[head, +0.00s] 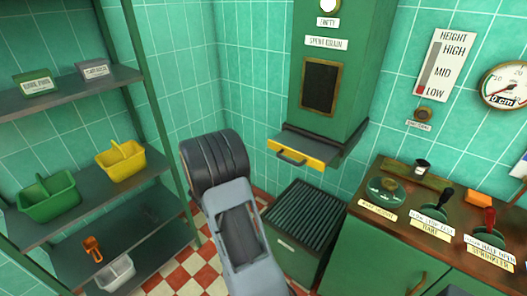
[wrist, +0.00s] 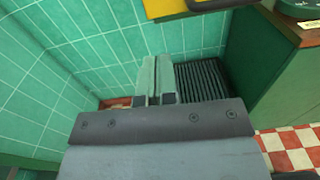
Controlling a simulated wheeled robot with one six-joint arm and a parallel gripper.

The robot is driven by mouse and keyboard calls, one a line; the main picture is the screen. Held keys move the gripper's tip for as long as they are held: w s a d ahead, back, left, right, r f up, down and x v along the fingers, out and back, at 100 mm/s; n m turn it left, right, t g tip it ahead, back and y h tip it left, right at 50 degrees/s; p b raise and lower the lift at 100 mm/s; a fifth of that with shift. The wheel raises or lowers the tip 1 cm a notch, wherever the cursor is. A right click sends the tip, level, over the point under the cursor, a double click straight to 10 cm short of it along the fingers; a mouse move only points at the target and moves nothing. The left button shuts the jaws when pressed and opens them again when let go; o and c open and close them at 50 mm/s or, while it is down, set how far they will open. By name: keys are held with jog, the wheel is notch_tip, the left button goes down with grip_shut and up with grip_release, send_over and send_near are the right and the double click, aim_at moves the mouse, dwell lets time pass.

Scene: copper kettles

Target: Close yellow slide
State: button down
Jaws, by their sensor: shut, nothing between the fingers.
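The yellow slide (head: 297,154) is a flat grey plate with a yellow front and a dark handle. In the head view it sticks out below the green spent grain chute (head: 342,70). In the wrist view the yellow slide (wrist: 172,9) shows only at the top edge, with part of its handle; the rest is cut off. My gripper (wrist: 156,75) is shut and empty, its two pale fingers side by side, apart from the slide in that view. In the head view my arm shows left of and below the slide, and the fingers are hidden.
A green bin with a dark slatted top (head: 302,218) stands below the slide. A green cabinet with levers (head: 385,250) is at the right. Shelves (head: 100,195) with a yellow basket (head: 121,160) and green basket (head: 48,197) stand at the left. The tiled wall is close behind.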

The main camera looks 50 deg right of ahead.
aim_at(271, 146)
jog(key=shift+n, duration=0.3)
jog(key=d+p, duration=0.3)
jog(key=d, duration=1.1)
jog(key=shift+w+d, duration=0.1)
jog(key=shift+w+f, duration=0.1)
